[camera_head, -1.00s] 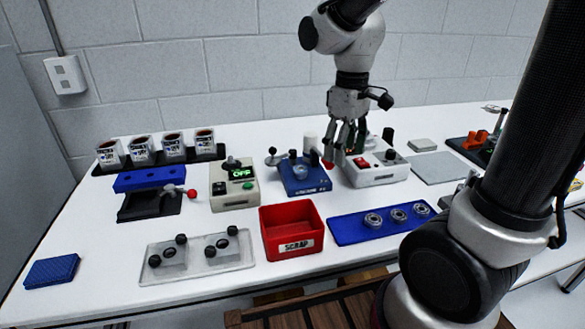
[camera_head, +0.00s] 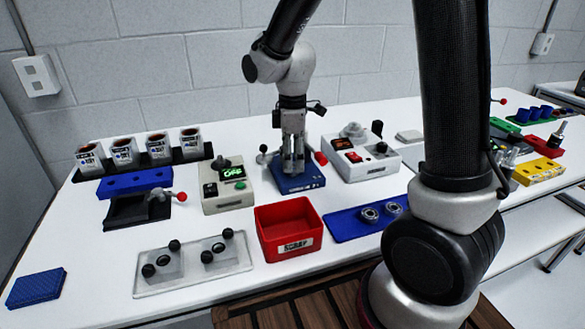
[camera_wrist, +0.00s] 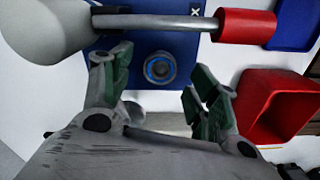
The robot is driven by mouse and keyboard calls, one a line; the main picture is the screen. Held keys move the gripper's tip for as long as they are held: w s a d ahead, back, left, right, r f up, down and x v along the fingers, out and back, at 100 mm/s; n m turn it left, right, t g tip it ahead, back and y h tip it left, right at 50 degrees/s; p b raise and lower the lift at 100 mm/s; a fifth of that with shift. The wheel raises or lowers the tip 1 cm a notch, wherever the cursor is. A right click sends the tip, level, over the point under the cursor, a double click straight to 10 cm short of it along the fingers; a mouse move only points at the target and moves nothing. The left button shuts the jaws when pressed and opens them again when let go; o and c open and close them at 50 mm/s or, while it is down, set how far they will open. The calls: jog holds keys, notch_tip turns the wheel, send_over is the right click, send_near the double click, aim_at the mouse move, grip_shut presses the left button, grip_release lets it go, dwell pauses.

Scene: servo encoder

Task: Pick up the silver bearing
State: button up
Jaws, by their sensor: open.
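My gripper (camera_head: 293,168) points down over the blue press fixture (camera_head: 298,184) in the head view. In the wrist view its two green-padded fingers (camera_wrist: 160,72) are open and apart. Between them, on the blue base, lies a silver ring with a blue centre (camera_wrist: 159,68), which looks like the silver bearing. The fingers do not appear to touch it. In the head view my gripper hides it. Two more silver bearings (camera_head: 369,215) (camera_head: 392,209) sit on the blue tray (camera_head: 343,229), partly hidden by my arm.
The fixture's lever with a red handle (camera_wrist: 246,26) crosses just beyond the fingers. A red scrap bin (camera_head: 288,251) stands in front. A box with a green display (camera_head: 226,186) is left, and a grey box with a red button (camera_head: 362,157) is right.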

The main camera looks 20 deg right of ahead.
jog(key=shift+f, duration=0.8)
jog(key=c, duration=1.2)
jog(key=shift+r, duration=0.1)
